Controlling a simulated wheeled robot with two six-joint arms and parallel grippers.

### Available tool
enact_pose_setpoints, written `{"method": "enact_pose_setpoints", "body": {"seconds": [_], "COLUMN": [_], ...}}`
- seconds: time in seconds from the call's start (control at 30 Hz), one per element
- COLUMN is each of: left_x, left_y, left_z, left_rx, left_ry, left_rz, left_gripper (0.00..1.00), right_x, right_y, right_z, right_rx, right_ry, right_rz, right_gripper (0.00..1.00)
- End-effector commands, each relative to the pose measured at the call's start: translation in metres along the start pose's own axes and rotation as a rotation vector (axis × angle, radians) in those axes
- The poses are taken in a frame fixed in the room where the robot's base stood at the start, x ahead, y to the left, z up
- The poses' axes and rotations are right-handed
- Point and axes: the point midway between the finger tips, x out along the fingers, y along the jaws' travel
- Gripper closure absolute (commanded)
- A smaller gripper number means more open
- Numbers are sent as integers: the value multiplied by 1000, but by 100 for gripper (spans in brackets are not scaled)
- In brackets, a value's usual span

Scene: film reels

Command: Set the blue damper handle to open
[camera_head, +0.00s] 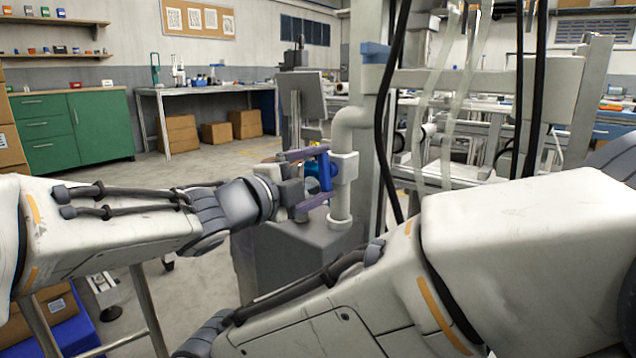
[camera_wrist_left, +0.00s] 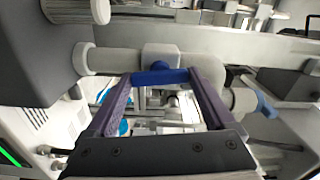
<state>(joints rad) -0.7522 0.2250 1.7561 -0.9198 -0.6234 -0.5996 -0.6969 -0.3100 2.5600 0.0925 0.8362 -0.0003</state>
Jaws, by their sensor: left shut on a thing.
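The blue damper handle (camera_head: 325,166) is on a pale valve body (camera_head: 345,167) on a vertical pipe at the centre of the head view. It stands roughly upright, along the pipe. My left gripper (camera_head: 322,173) reaches it from the left, with its purple fingers above and below. In the left wrist view the blue handle (camera_wrist_left: 160,76) spans between the tips of my left gripper (camera_wrist_left: 162,78), which is shut on it. My right arm crosses the lower right of the head view; its gripper is out of frame.
A grey box-shaped unit (camera_head: 290,255) stands under the pipe. Black hoses (camera_head: 388,130) hang just right of the valve. Another blue part (camera_head: 375,52) is higher on the pipework. A green cabinet (camera_head: 75,130) and a workbench (camera_head: 205,90) stand far back, with open floor before them.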

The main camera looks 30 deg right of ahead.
Motion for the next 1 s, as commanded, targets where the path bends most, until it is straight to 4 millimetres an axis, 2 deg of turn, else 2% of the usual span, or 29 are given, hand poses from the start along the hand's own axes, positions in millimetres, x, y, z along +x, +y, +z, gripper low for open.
{"method": "enact_pose_setpoints", "body": {"seconds": [0.33,0.9,0.93,1.0], "left_x": [0,0,0,0], "left_y": [1,1,1,1], "left_z": [0,0,0,0], "left_rx": [144,174,175,174], "left_ry": [1,1,1,1], "left_rz": [0,2,2,2], "left_gripper": [68,68,1,0], "right_x": [11,12,12,12], "right_y": [1,1,1,1], "right_z": [1,1,1,1], "right_rx": [0,0,0,0], "right_ry": [0,0,0,0], "right_rz": [0,0,0,0], "right_gripper": [100,100,100,100]}}
